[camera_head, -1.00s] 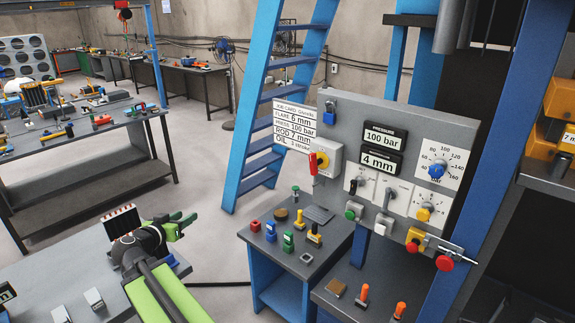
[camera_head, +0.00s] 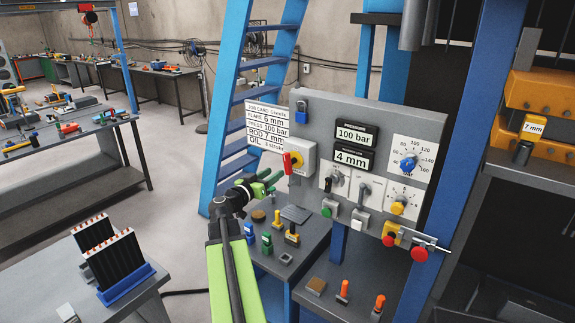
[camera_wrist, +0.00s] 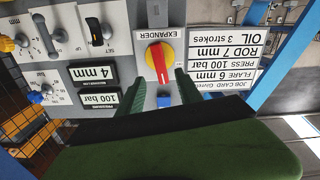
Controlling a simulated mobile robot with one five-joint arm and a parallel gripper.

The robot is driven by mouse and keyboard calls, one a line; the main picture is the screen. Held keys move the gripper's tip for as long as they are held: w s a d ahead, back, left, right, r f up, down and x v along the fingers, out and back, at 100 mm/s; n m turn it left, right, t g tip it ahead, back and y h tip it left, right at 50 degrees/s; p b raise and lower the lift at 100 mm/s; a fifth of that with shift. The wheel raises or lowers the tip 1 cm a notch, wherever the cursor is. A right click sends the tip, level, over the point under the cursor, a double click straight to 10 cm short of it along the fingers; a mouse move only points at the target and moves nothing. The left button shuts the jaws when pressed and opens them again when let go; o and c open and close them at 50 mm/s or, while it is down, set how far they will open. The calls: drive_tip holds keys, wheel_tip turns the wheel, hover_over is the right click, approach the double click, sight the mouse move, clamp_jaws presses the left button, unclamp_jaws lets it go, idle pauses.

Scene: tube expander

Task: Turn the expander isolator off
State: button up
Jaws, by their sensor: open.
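The expander isolator (camera_head: 297,160) is a grey box with a yellow disc and a red handle on the left of the grey control panel. It also shows in the wrist view (camera_wrist: 168,58), upside down, under the label EXPANDER. Its red handle (camera_head: 287,163) stands close to upright in the head view. My gripper (camera_head: 272,181) is open, with green fingers, just left of and below the isolator in the head view. In the wrist view the fingers (camera_wrist: 162,88) point towards the handle, one to each side of its line. A gap seems to remain; nothing is held.
A blue ladder (camera_head: 235,110) stands behind. A rack of black plates (camera_head: 115,262) stands lower left.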

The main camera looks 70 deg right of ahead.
sight(286, 165)
drive_tip(key=x, duration=0.9)
drive_tip(key=shift+d, duration=0.35)
drive_tip(key=shift+c, duration=0.4)
clamp_jaws()
